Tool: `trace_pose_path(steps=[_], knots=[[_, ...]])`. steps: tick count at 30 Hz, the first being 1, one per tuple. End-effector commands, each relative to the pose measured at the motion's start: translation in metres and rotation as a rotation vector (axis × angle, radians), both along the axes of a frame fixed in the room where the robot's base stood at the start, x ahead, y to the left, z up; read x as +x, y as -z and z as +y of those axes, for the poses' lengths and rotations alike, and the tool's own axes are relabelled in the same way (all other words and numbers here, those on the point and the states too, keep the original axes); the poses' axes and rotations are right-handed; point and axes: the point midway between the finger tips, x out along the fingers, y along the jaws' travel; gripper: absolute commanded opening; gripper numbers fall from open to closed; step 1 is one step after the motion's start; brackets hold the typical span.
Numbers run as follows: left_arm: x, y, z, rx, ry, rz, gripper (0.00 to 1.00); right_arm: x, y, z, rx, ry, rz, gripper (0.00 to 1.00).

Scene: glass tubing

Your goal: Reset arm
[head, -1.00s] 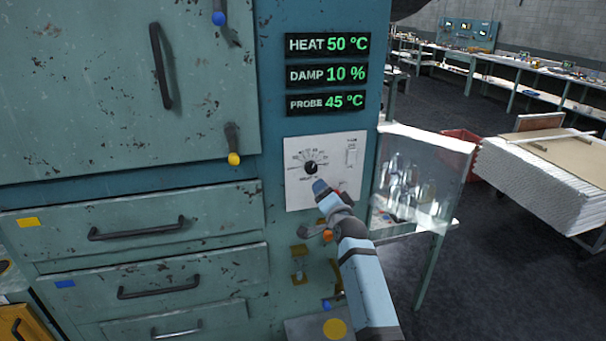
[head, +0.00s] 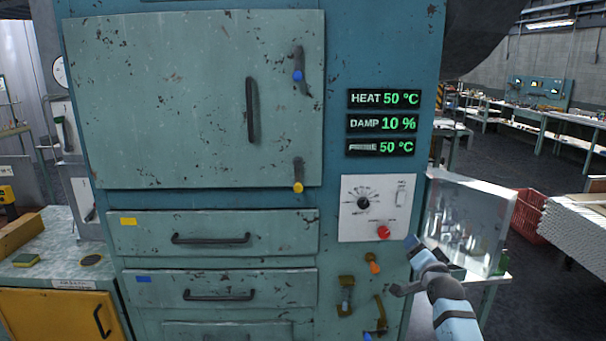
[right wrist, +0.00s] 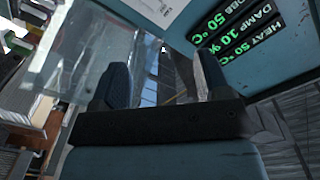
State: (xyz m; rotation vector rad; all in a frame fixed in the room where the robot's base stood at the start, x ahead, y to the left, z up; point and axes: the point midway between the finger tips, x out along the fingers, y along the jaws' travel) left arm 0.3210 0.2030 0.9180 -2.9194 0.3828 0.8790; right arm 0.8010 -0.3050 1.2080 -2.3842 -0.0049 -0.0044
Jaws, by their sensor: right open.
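My right arm comes in from the lower right in the head view. Its gripper (head: 412,243) is beside the lower right corner of the white control panel (head: 352,216), apparently holding nothing. In the right wrist view the two dark fingers of the right gripper (right wrist: 163,78) stand apart with nothing between them. The panel carries a black dial (head: 363,203), a red button (head: 383,232) and a small switch (head: 401,196). My left gripper is not in view.
The teal cabinet (head: 335,60) fills the middle, with a closed door (head: 190,90), drawers and green displays (head: 383,122). A clear sheet (head: 468,220) stands close right of my gripper. Levers (head: 345,292) project below the panel. A red crate (head: 530,215) is farther right.

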Motion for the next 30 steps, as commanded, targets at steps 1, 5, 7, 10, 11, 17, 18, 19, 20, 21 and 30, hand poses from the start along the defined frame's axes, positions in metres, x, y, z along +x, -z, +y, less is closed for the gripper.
trace_pose_path(steps=[1,5,7,10,11,17,18,19,20,21,30], knots=[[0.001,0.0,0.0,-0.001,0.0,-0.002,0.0,0.002,-0.003,-0.022,-0.047,0.014,-0.001,0.69],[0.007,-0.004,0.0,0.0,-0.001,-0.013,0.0,0.004,-0.015,-0.082,-0.174,0.051,-0.001,0.69],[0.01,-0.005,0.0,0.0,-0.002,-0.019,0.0,0.003,-0.025,-0.122,-0.257,0.076,0.002,0.69],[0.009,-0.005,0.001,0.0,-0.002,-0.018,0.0,0.0,-0.043,-0.176,-0.37,0.114,0.008,0.69],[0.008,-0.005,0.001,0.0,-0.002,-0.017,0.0,-0.002,-0.048,-0.191,-0.399,0.126,0.01,0.69],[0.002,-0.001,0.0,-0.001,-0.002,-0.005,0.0,-0.014,-0.081,-0.267,-0.554,0.186,0.025,0.69],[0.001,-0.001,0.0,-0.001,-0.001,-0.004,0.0,-0.016,-0.088,-0.28,-0.581,0.197,0.029,0.69],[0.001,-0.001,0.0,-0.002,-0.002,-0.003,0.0,-0.019,-0.093,-0.29,-0.601,0.206,0.031,0.69],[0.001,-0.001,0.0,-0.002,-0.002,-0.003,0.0,-0.021,-0.098,-0.3,-0.62,0.215,0.034,0.69],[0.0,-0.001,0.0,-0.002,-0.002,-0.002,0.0,-0.024,-0.104,-0.312,-0.644,0.226,0.038,0.69],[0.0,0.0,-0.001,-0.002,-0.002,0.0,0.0,-0.029,-0.112,-0.331,-1.097,0.263,0.115,0.69]])
